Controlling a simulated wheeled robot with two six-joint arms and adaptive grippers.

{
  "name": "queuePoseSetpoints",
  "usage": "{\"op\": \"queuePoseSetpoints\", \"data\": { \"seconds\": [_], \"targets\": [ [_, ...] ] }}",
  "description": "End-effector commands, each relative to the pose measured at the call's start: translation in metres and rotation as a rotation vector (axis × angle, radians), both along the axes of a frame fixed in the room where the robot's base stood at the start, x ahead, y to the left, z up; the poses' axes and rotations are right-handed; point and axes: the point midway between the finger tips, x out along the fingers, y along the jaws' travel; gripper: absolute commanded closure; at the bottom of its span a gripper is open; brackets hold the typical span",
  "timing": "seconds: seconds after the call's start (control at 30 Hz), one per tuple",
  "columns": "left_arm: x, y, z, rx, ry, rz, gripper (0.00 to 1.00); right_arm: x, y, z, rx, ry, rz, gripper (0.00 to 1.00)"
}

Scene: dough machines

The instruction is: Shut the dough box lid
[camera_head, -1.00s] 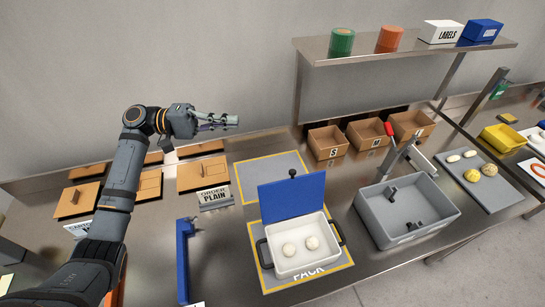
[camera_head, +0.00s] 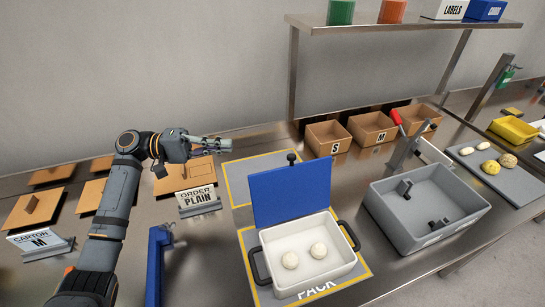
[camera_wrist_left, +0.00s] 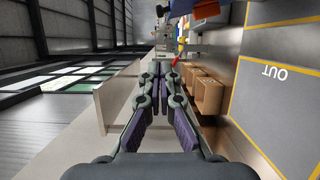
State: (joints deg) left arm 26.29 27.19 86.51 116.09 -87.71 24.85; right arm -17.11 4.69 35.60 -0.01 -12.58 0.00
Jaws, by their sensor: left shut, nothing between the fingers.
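The dough box (camera_head: 311,260) is a white tub with dark side handles on the PACK mat, with two pale dough balls (camera_head: 304,254) inside. Its blue lid (camera_head: 291,192) stands open, raised at the box's back edge, with a dark knob (camera_head: 291,157) at its top. My left gripper (camera_head: 226,144) is shut and empty, in the air left of the lid and higher than it, pointing right. In the left wrist view its fingers (camera_wrist_left: 165,70) are together with nothing between them. My right gripper is not in view.
A blue upright bracket (camera_head: 155,265) stands left of the box, near an ORDER PLAIN sign (camera_head: 198,200). A grey bin (camera_head: 425,210) with dark fittings is right of the box. Cardboard boxes (camera_head: 373,128) line the back under a shelf (camera_head: 400,23). A yellow-edged mat (camera_head: 262,172) lies behind the lid.

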Motion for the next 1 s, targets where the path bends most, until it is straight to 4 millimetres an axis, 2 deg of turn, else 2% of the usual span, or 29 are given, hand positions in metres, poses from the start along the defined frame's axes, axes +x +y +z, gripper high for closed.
{"op": "queuePoseSetpoints", "data": {
  "seconds": [0.17, 0.5, 0.7, 1.0],
  "targets": [
    [0.001, -0.029, 0.006, -0.005, 0.0, -0.003, 1.0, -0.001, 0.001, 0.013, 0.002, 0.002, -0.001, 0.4],
    [0.005, -0.101, 0.006, -0.004, 0.002, -0.003, 1.0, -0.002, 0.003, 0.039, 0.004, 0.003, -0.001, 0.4],
    [-0.014, -0.12, 0.005, -0.002, 0.001, -0.001, 1.0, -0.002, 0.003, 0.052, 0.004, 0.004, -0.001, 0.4],
    [-0.02, -0.126, 0.003, 0.0, 0.0, 0.0, 1.0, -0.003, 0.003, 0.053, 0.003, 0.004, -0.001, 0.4]
  ]
}}
